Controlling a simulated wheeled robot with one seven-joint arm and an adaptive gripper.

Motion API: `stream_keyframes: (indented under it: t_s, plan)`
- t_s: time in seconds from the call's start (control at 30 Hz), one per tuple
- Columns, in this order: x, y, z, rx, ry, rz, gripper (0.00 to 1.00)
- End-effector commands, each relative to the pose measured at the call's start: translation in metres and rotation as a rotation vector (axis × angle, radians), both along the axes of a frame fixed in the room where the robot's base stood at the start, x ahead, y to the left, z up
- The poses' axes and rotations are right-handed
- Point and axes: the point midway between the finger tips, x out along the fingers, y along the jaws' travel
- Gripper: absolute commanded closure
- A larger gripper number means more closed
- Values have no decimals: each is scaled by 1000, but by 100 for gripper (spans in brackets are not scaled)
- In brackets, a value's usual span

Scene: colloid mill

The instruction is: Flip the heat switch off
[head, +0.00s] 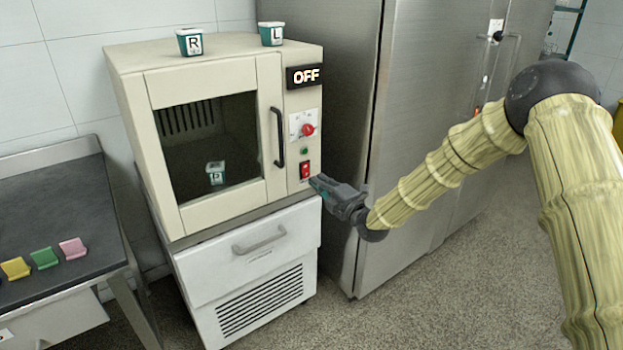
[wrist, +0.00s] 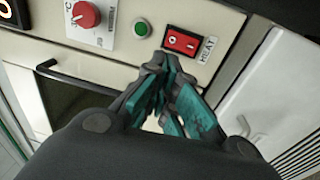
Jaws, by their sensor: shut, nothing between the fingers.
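The red heat switch (head: 305,170) sits low on the right-hand control strip of the beige oven (head: 165,58). In the wrist view the heat switch (wrist: 183,41) is a red rocker in a dark frame with a "HEAT" label beside it. My gripper (head: 313,182) is shut and empty, with its tips just below and right of the switch in the head view. In the wrist view the fingertips of my gripper (wrist: 160,62) are close to the switch's lower edge; I cannot tell whether they touch it. The display (head: 304,76) reads "OFF".
A red knob (head: 308,130) and a green button (head: 304,151) lie above the switch. The door handle (head: 279,137) is to its left. A cup marked P (head: 215,172) shows inside the closed oven. Cups R (head: 190,42) and L (head: 271,34) stand on top. A steel cabinet (head: 425,90) is to the right.

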Motion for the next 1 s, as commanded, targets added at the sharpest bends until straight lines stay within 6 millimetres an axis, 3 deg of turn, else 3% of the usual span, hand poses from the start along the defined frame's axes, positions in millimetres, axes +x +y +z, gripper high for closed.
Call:
stream_keyframes:
  t_s: [0.1,0.3,0.8,0.9,1.0]
  plan:
    - [-17,-16,4,0,0,-3,100]
    - [-36,-28,8,1,1,-2,100]
    - [-43,-31,9,1,1,0,100]
    - [-47,-32,1,11,34,-2,100]
    - [-59,-33,-23,47,144,-14,100]
